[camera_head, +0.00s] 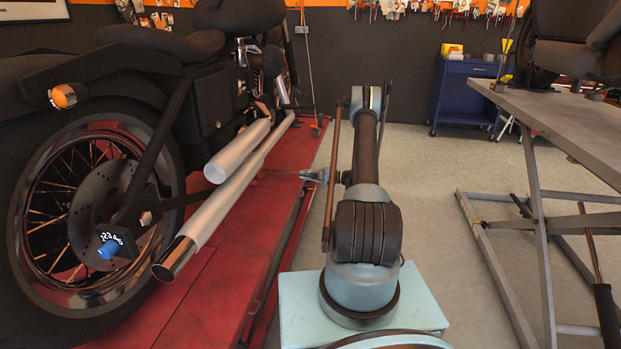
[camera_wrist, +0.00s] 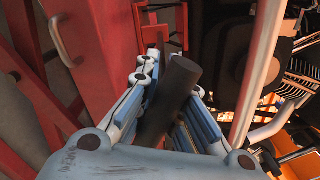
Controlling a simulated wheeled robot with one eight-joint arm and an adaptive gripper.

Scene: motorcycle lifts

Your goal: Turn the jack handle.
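A dark cylindrical handle grip (camera_wrist: 176,85), apparently the jack handle, lies at a slant between the two fingers of my gripper (camera_wrist: 172,92) in the wrist view. The fingers stand apart, one on each side of it. The grip covers part of the fingers, so I cannot tell whether they press on it. In the head view my gripper (camera_head: 314,175) is low at the right edge of the red motorcycle lift (camera_head: 290,165), left of my arm. The grip is not clear there.
A motorcycle (camera_head: 95,180) stands on the red lift, its exhaust pipes (camera_head: 225,190) close to my gripper. A grey lift table (camera_head: 565,115) with crossed legs is at the right, with another black-gripped handle (camera_head: 606,315). A blue cabinet (camera_head: 465,95) stands behind. Floor between is clear.

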